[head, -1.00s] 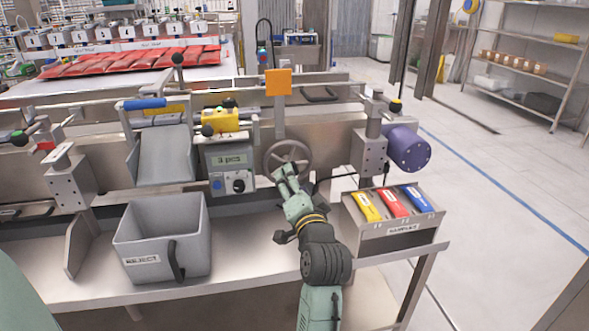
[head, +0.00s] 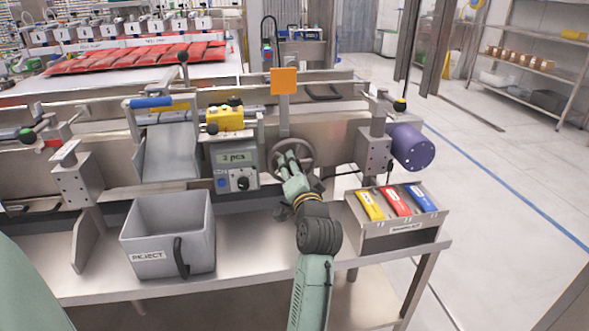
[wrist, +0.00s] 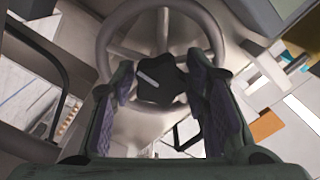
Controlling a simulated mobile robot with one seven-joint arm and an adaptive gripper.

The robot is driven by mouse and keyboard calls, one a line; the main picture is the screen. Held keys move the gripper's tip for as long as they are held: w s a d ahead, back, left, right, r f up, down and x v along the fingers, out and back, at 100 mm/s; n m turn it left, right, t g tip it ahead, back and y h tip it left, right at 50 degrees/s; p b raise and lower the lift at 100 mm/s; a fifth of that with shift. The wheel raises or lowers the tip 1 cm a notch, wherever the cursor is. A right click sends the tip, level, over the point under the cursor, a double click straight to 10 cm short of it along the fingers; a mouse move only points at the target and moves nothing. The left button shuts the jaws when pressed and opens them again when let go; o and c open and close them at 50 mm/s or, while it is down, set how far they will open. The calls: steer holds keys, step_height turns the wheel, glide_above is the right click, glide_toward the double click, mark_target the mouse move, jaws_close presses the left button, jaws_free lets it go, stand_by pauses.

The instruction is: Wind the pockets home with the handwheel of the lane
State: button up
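The grey spoked handwheel (head: 311,152) stands upright on the machine's front, below an orange square plate (head: 284,81). In the wrist view the handwheel rim (wrist: 103,48) arches around a dark lobed knob (wrist: 158,83) with a pale line on it. My gripper (head: 287,158) is at the wheel's face and hides part of it. In the wrist view my gripper (wrist: 160,72) is open, with one finger on each side of the knob. Narrow gaps show beside the knob; contact cannot be told.
A counter box (head: 235,165) reading "2 pcs" is left of the wheel. A purple motor (head: 412,147) and a sample rack (head: 395,229) with yellow, red and blue packs are on the right. A grey reject bin (head: 140,240) sits on the bench at left.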

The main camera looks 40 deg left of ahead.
steer(key=c, duration=0.7)
